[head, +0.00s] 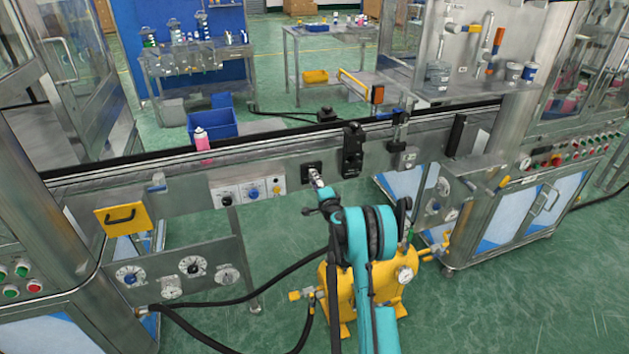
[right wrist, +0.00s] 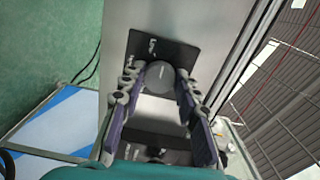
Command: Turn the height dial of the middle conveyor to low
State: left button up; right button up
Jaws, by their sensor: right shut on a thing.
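The height dial shows in the right wrist view as a round grey knob (right wrist: 161,74) on a black plate (right wrist: 177,50) fixed to the metal conveyor side. In the head view the black dial plate (head: 309,166) is on the front rail of the middle conveyor (head: 265,167). My right gripper (head: 317,180) reaches it from the front. In the right wrist view my right gripper (right wrist: 159,82) has its fingers on both sides of the knob, shut on it. My left gripper is not in view.
A black device (head: 352,150) sits on the rail just right of the dial. A yellow tank (head: 395,285) with hoses stands below my right arm.

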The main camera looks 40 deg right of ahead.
jog(key=n, duration=0.5)
jog(key=shift+f, duration=0.1)
dwell(0.5)
jog(key=o, duration=1.2)
jog(key=shift+c, duration=0.2)
jog(key=v, duration=1.2)
